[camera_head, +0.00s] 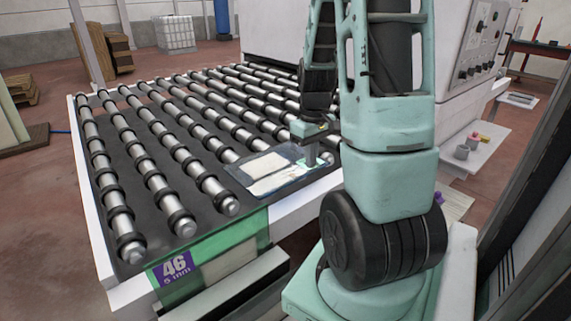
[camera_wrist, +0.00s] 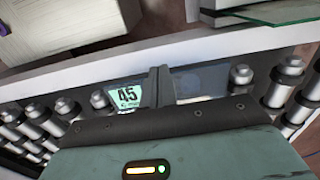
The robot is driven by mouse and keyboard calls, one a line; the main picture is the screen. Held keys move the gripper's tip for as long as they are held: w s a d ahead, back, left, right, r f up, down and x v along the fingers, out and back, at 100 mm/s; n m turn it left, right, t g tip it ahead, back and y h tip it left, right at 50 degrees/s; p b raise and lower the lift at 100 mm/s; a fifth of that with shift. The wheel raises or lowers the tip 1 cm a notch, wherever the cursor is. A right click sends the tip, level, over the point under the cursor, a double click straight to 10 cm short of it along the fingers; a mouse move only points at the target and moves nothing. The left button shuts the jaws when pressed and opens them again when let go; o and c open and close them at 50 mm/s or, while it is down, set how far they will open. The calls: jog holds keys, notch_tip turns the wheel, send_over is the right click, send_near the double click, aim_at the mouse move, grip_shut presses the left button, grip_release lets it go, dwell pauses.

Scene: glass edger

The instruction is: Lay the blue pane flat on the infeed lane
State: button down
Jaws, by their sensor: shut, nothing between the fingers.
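The blue pane (camera_head: 272,171) is a thin, see-through bluish sheet with pale patches showing on it. In the head view it lies about flat at the near right end of the roller lane (camera_head: 176,222), over the roller ends beside the white edge. My gripper (camera_head: 313,158) is over the pane's right end, pointing down. In the wrist view my gripper (camera_wrist: 161,72) has its fingers together and empty, with a bluish strip of the pane (camera_wrist: 203,82) behind them. I cannot tell whether the fingertips touch it. My arm hides part of the lane.
A green "45" label (camera_wrist: 127,97) shows beside the fingers in the wrist view. A purple "46" sign (camera_head: 174,268) is on the lane's front. Another glass sheet with a green edge (camera_wrist: 278,12) lies beyond the white rail. A machine cabinet (camera_head: 473,45) stands at the right.

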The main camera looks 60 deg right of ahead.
aim_at(293, 173)
jog(key=f, duration=0.3)
jog(key=w+d+f+p, duration=0.1)
jog(key=f, duration=0.2)
jog(key=w+d+f+p, duration=0.1)
jog(key=f, duration=0.2)
jog(key=shift+d+f, duration=0.15)
jog(key=shift+f, duration=0.2)
jog(key=shift+w+d+f, duration=0.1)
jog(key=shift+w+d, duration=0.1)
jog(key=shift+w, duration=0.5)
jog(key=shift+w+d, duration=0.2)
jog(key=shift+w, duration=0.55)
jog(key=shift+w+d, duration=0.25)
jog(key=shift+w, duration=0.5)
jog(key=shift+w+d, duration=0.2)
jog(key=shift+w, duration=0.55)
